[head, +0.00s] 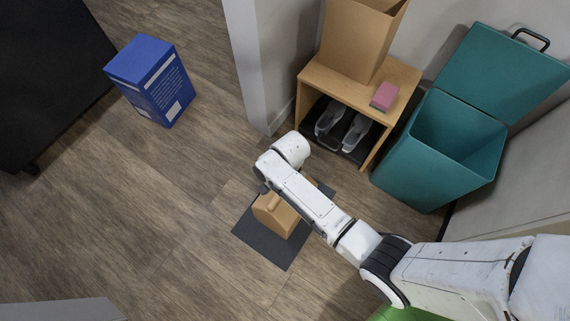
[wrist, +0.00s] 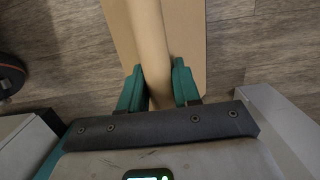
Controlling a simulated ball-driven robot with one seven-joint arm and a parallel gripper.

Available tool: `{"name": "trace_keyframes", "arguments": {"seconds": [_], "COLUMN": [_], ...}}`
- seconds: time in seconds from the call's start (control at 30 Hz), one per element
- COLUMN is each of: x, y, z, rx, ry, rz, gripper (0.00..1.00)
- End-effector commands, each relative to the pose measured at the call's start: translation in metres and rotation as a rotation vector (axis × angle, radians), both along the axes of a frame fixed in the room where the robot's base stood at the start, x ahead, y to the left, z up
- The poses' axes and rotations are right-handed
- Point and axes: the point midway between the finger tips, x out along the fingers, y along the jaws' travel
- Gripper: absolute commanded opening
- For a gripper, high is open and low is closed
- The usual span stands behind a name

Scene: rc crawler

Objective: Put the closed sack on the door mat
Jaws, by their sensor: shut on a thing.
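The closed sack (head: 275,215) is tan with a rolled-over top. In the head view it appears over the dark door mat (head: 283,254), partly covered by my arm; I cannot tell whether it touches the mat. In the wrist view the rolled top of the sack (wrist: 148,40) runs between the teal fingers of my gripper (wrist: 158,90), which is shut on it. The gripper is mostly hidden behind my arm in the head view. The mat cannot be made out in the wrist view, where wood floor shows on both sides of the sack.
A wooden shoe bench (head: 313,82) carries an open paper bag (head: 357,40) and a pink block (head: 385,96), with shoes beneath. A teal open bin (head: 425,170) stands right. A blue box (head: 150,80) is at upper left. Floor left of the mat is clear.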

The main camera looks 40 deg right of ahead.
Motion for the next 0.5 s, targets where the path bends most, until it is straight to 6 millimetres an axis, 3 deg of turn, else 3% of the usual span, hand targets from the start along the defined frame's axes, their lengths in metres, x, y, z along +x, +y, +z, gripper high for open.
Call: {"name": "trace_keyframes", "arguments": {"seconds": [0.2,0.23,0.5], "x": [0.0006,-0.0001,-0.0002], "y": [0.0001,0.0,0.0001], "z": [-0.0009,-0.0013,-0.001], "rx": [-0.001,0.0,0.0], "ry": [-0.001,0.0,0.0], "rz": [0.0,0.0,0.0], "gripper": [0.0,0.34,0.58]}}
